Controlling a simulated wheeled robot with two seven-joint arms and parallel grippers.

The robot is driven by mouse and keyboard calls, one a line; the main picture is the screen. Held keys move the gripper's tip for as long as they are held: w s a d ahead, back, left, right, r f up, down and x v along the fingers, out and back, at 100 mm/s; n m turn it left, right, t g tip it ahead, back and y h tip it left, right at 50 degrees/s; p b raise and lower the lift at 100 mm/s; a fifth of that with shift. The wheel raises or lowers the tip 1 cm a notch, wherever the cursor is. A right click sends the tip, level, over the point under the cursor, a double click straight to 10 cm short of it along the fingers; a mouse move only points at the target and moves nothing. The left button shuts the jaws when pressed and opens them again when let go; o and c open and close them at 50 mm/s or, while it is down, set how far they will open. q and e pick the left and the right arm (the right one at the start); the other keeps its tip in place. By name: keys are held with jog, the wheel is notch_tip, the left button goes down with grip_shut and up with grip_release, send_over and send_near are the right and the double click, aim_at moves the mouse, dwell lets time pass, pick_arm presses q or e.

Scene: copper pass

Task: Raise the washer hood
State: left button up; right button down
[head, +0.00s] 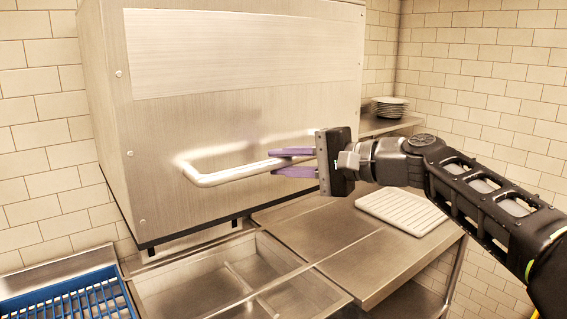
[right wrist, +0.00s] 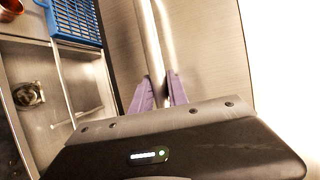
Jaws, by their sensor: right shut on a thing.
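The washer hood (head: 240,120) is a large brushed-steel box in the head view. Its lower edge stands above the sink-like steel basin, with a gap between them. A bar handle (head: 222,177) runs across its front face. My right gripper (head: 275,162) has its purple fingers around the handle bar, right of its middle, and is shut on it. In the right wrist view the handle (right wrist: 152,45) runs between the purple fingers (right wrist: 161,92). My left gripper shows in neither view.
A steel basin (head: 146,290) lies below the hood. A blue rack (head: 75,300) sits at the lower left. A white ribbed board (head: 402,209) lies on the steel counter (head: 335,262) at right. Stacked plates (head: 390,106) stand on a shelf behind. A copper-coloured vessel (right wrist: 10,8) shows in the wrist view.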

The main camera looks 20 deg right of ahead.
jog(key=c, duration=1.3)
grip_release()
jog(key=b+v, duration=0.2)
jog(key=v, duration=0.4)
jog(key=shift+s+d, duration=0.2)
jog(key=shift+s, duration=0.05)
jog(key=shift+s+d+r, duration=0.15)
jog(key=shift+s+d, duration=0.25)
